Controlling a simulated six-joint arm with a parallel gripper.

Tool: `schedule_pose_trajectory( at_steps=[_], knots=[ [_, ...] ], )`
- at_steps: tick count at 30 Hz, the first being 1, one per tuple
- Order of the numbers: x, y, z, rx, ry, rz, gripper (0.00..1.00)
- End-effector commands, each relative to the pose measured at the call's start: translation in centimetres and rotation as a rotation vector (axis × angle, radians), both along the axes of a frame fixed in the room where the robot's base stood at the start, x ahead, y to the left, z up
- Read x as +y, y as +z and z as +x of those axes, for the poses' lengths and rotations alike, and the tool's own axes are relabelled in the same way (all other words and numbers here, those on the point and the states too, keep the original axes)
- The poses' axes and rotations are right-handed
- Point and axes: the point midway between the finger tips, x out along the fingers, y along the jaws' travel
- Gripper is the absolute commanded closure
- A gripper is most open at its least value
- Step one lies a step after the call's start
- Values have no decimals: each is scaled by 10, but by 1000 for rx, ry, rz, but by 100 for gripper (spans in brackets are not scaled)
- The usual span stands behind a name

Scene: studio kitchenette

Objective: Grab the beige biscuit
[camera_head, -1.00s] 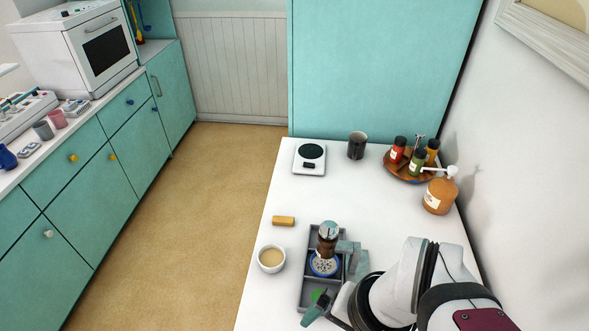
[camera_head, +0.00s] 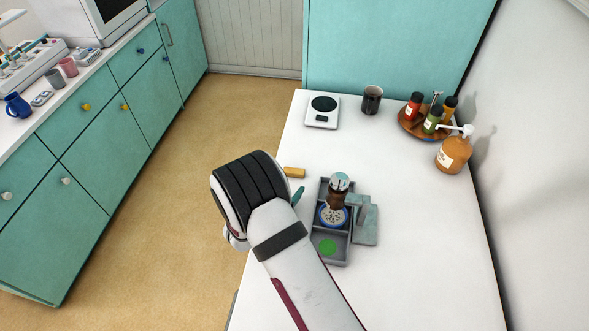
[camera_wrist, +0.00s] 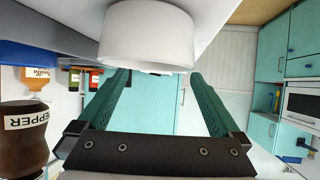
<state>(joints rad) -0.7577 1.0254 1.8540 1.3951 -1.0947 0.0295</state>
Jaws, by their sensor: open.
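The beige biscuit (camera_head: 294,172) is a small tan block lying on the white table near its left edge. Its left end is close to or behind my wrist in the head view. My gripper (camera_wrist: 159,76) is open, with two teal fingers apart and nothing seen between them. In the head view only one teal fingertip shows, just below and right of the biscuit; the rest is hidden by my arm. The biscuit cannot be made out in the wrist view, where a white bowl (camera_wrist: 148,38) is close to the fingers.
A grey divided tray (camera_head: 339,258) holds a brown pepper jar (camera_head: 338,197), a blue-rimmed dish (camera_head: 333,224) and a green round thing (camera_head: 328,247). A teal-grey object (camera_head: 366,225) stands at its right. A scale (camera_head: 322,112) and dark mug (camera_head: 372,99) stand farther back. The table's middle right is clear.

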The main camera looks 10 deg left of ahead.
Motion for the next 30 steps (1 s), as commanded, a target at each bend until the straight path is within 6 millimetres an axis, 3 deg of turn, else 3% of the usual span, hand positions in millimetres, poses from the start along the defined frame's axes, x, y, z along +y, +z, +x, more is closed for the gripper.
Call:
schedule_pose_trajectory(
  at_steps=[10, 19, 30],
  knots=[
    [-9, -20, 54, 0, -1, 0, 0],
    [-10, -25, 61, 1, 1, 1, 2],
    [-9, -24, 61, 1, 1, 1, 68]
  ],
)
